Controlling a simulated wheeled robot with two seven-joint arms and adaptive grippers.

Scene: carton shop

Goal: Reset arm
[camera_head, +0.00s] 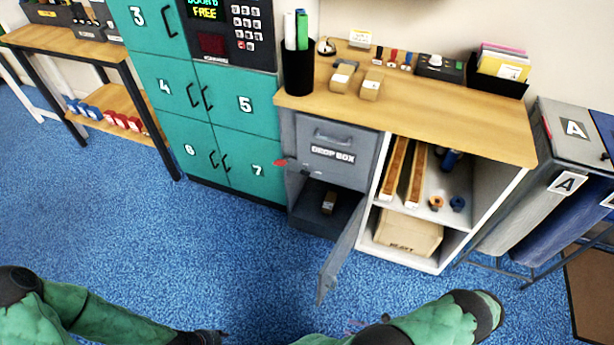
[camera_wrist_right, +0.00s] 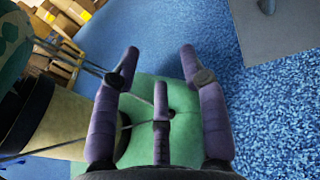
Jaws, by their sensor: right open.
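My right arm comes in at the bottom of the head view. Only small parts of its gripper (camera_head: 358,325) show there, low over the floor in front of the drop box's open door. In the right wrist view my right gripper (camera_wrist_right: 158,62) has its purple fingers spread wide, with nothing held between them. A green padded surface lies behind the fingers. My left arm comes in at the bottom left. Only a dark end part (camera_head: 205,338) shows at the lower edge, and its fingers cannot be made out.
The grey drop box (camera_head: 300,130) has its lower door (camera_head: 340,255) swung out; a small brown item (camera_head: 328,202) lies inside. A wooden-topped counter (camera_head: 440,110), teal lockers (camera_head: 230,150) and grey and blue bins (camera_head: 520,215) stand around it. Blue floor (camera_head: 130,235) is clear in front.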

